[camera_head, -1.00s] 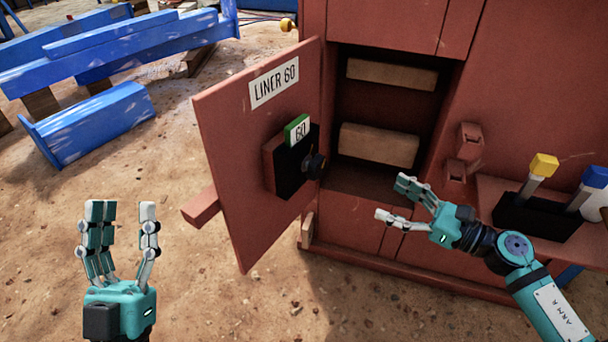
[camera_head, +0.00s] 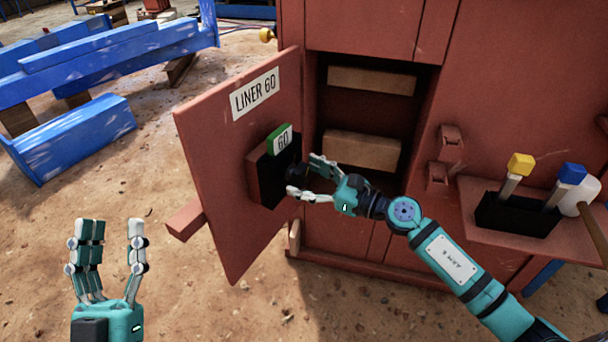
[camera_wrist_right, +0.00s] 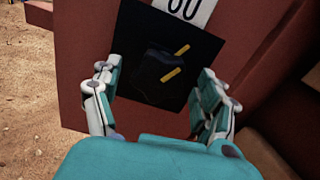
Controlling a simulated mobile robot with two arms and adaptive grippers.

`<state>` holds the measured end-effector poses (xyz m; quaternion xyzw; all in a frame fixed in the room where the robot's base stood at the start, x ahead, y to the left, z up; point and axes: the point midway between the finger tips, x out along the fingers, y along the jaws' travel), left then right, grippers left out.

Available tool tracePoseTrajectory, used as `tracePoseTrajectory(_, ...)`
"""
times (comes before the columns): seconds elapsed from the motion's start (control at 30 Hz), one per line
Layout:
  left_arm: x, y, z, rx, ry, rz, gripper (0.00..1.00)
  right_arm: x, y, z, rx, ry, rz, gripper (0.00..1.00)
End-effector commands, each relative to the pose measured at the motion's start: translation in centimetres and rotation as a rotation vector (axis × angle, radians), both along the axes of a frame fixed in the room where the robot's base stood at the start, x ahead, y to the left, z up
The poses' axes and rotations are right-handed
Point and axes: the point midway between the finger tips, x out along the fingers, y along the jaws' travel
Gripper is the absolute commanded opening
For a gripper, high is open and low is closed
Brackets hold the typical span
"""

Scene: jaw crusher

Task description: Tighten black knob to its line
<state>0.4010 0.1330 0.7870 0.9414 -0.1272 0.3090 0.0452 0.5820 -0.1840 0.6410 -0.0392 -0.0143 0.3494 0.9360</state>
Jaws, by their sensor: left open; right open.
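The black knob (camera_wrist_right: 158,70) sits on a black plate (camera_wrist_right: 190,42) on the open red door (camera_head: 225,150). In the right wrist view a yellow mark shows on the knob and a second yellow line on the plate; the two look offset from each other. My right gripper (camera_head: 305,178) is open in front of the knob. In the right wrist view its fingers (camera_wrist_right: 155,90) stand apart on both sides of the knob, and contact cannot be told. In the head view the fingers partly hide the knob. My left gripper (camera_head: 110,240) is open and empty, low at the left.
The door carries a "LINER 60" label (camera_head: 255,93) and a green-edged "60" tag (camera_head: 281,140). The red cabinet (camera_head: 500,80) stands open behind it. A shelf (camera_head: 480,230) at the right holds yellow-topped and blue-topped tools.

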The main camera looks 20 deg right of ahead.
Motion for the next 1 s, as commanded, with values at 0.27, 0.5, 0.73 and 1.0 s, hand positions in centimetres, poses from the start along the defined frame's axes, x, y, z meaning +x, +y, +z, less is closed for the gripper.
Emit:
tracePoseTrajectory(0.27, 0.14, 0.00, -0.18, 0.004, 0.012, 0.001, 0.45, 0.71, 0.66, -0.01, 0.000, 0.000, 0.000, 0.76)
tracePoseTrajectory(0.5, 0.13, 0.00, -0.18, 0.003, 0.012, 0.001, 0.45, 0.68, 0.63, 0.00, 0.000, 0.000, 0.000, 0.63)
tracePoseTrajectory(0.73, 0.12, 0.02, -0.19, 0.003, 0.012, 0.001, 0.45, 0.67, 0.62, 0.01, 0.000, 0.000, 0.000, 0.33)
tracePoseTrajectory(1.0, 0.19, 0.00, -0.19, 0.005, 0.017, 0.001, 0.45, 0.67, 0.61, 0.05, 0.005, 0.005, 0.000, 0.19)
